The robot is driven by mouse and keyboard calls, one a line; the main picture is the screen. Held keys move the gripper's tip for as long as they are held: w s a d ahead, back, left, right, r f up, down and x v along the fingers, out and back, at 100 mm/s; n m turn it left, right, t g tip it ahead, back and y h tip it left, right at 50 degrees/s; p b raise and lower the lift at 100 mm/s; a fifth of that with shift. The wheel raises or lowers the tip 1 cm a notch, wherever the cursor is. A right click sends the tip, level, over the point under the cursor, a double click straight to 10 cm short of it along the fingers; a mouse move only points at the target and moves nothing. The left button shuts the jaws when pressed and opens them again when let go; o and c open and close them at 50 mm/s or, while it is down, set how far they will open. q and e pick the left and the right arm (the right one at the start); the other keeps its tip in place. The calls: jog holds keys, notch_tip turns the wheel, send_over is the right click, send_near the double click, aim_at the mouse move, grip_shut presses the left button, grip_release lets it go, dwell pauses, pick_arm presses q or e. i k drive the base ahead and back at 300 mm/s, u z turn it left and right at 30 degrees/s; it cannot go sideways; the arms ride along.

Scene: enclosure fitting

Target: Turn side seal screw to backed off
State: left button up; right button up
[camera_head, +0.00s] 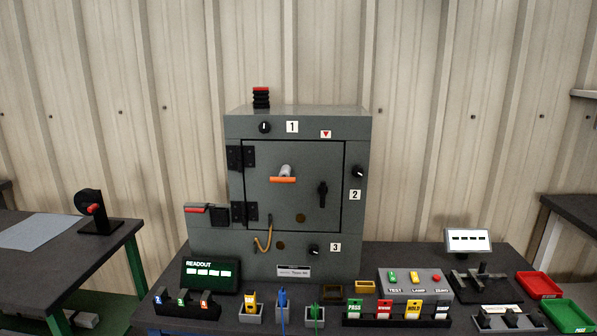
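A grey enclosure (232,160) stands on the dark bench, its door (262,200) closed. The door carries an orange-edged handle (283,180) and a black latch handle (322,194). Black knobs sit beside label 1 (264,127), label 2 (358,172) and label 3 (314,250). A bracket with a red-topped lever (197,209) sticks out from the left side. I cannot tell which part is the side seal screw. Neither gripper is in view.
Red (538,285) and green (567,316) trays lie at right. A yellowish cable (264,243) hangs at the enclosure's lower left.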

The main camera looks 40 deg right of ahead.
aim_at(357, 170)
jog(key=z, duration=0.3)
jog(key=i, duration=0.95)
jog(key=z, duration=0.8)
